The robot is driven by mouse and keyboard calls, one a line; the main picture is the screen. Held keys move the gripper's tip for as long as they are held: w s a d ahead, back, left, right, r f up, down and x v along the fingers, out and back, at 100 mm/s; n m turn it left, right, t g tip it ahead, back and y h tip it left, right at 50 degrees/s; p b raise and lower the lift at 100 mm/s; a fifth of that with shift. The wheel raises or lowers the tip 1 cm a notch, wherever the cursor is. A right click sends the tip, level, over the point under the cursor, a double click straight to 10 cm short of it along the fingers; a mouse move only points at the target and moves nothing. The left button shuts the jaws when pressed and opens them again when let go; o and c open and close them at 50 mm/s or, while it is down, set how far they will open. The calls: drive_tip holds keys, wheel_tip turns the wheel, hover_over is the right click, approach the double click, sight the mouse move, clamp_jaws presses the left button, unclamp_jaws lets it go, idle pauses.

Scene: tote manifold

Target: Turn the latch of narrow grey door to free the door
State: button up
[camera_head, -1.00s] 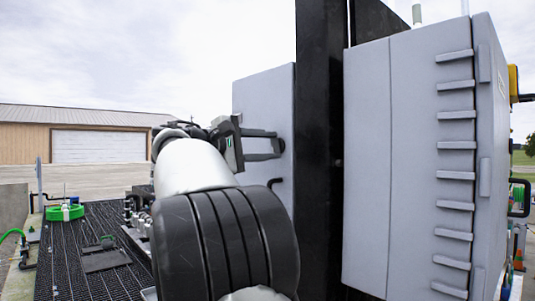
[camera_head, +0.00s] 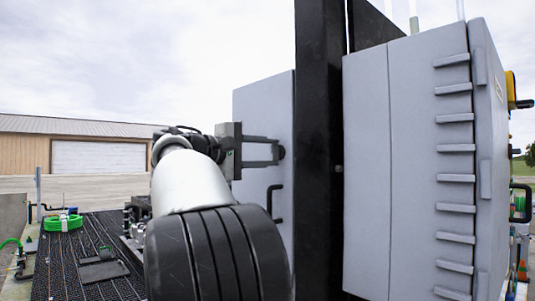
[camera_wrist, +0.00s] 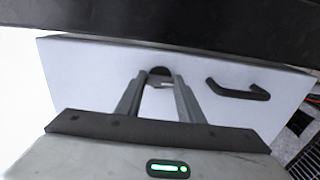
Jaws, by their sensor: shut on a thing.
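The narrow grey door (camera_head: 260,110) is a flat panel left of the black post in the head view. It fills the middle of the wrist view (camera_wrist: 85,70). Its latch (camera_head: 282,152) is a small dark knob near the post, and it shows as a dark rounded piece between the fingertips in the wrist view (camera_wrist: 160,71). My gripper (camera_head: 275,152) reaches in from the left and is shut on the latch. In the wrist view my gripper (camera_wrist: 158,82) has a finger on either side of it. The fingers hide part of the latch, so its exact angle is hard to tell.
A black bar handle (camera_head: 271,201) stands out from the door below the latch. The tall black post (camera_head: 320,150) is just right of the door. A large grey cabinet (camera_head: 415,160) with ribs stands further right. A green hose coil (camera_head: 62,222) lies at far left.

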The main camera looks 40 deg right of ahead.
drive_tip(key=o, duration=1.1)
drive_tip(key=shift+c, duration=0.2)
drive_tip(key=s+a, duration=0.1)
drive_tip(key=a, duration=1.6)
drive_tip(key=shift+s+a, duration=0.2)
drive_tip(key=s+d+f+n+t+y+p, duration=0.25)
drive_tip(key=s+f+y+p, duration=0.3)
drive_tip(key=f+y, duration=0.4)
drive_tip(key=s+a+f+m+t+y+p, duration=0.2)
drive_tip(key=s+a+f+y+p, duration=0.3)
drive_tip(key=s+a+f, duration=1.1)
wheel_tip(320, 180, down, 3)
drive_tip(key=s+m+y, duration=0.1)
drive_tip(key=y, duration=0.2)
drive_tip(key=shift+s+a+p, duration=0.3)
drive_tip(key=shift+s, duration=0.05)
